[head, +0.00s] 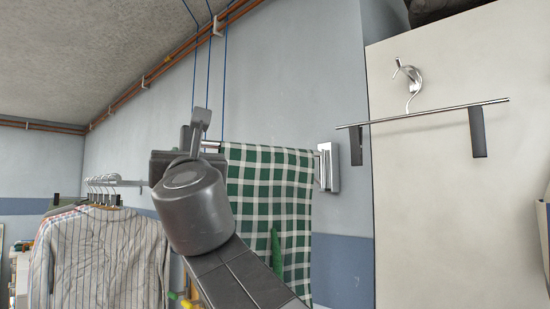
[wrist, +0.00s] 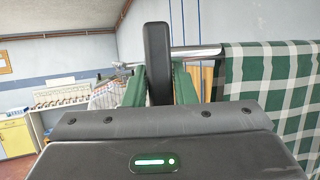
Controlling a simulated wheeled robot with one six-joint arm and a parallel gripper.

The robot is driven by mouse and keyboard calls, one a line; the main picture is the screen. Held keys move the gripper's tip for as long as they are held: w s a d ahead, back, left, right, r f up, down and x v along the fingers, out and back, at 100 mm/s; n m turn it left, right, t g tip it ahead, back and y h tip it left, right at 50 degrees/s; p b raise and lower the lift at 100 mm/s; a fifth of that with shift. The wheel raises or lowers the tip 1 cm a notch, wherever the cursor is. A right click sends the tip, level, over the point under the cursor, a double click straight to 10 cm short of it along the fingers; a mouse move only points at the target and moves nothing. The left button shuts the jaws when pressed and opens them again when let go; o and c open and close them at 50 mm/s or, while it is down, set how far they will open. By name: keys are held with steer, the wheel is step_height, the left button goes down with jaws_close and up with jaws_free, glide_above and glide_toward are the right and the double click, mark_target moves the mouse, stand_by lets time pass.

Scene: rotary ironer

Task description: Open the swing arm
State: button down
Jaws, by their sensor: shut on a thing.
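The swing arm is a chrome rod (wrist: 196,52) that runs from a wall bracket (head: 329,167) out to a dark upright grip at its free end. A green and white checked cloth (head: 262,170) hangs over the rod, and it also shows at the right of the wrist view (wrist: 270,85). The grip (wrist: 157,60) stands between the two green fingers of my gripper (wrist: 158,88). My gripper is shut on it. In the head view my wrist and gripper body hide the fingers and part of the rod's free end.
Striped shirts (head: 100,255) hang on a rail at the left. A metal hanger (head: 420,115) hangs on the pale panel (head: 455,200) at the right. Blue lines (head: 208,65) run up behind my gripper. A yellow and white cabinet (wrist: 14,138) stands far left in the wrist view.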

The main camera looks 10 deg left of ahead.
steer(key=shift+s+d+p, duration=0.3)
steer(key=shift+s+d, duration=0.75)
steer(key=shift+d, duration=0.05)
steer(key=c, duration=1.2)
jaws_free()
steer(key=shift+c, duration=0.2)
steer(key=p+v, duration=0.2)
steer(key=v, duration=1.2)
